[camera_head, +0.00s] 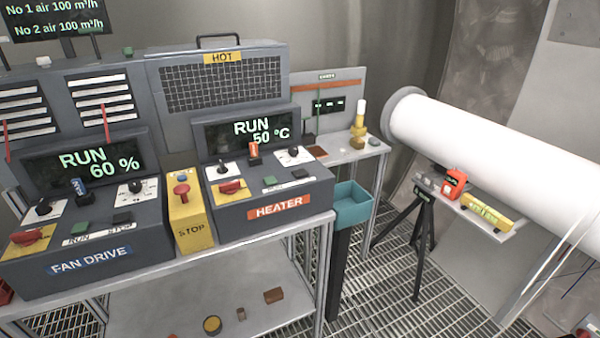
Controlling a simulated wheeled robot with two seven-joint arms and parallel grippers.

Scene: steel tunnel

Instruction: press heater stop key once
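The heater control box (270,203) stands at the right end of the bench, with an orange HEATER label (279,207). On its sloped top are a green key (269,181) and, to its right, a dark key (299,174). The lettering by these two keys is too small to read. A red switch on a yellow plate (230,188) is to their left, and two black knobs sit behind. The heater display (247,133) reads RUN 50 °C. Neither of my grippers is in view.
A yellow STOP box with a red button (181,190) stands left of the heater box. Beyond it is the FAN DRIVE box (91,255), with its own green and dark keys, reading RUN 60 %. A teal bin (352,213) is to the right.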

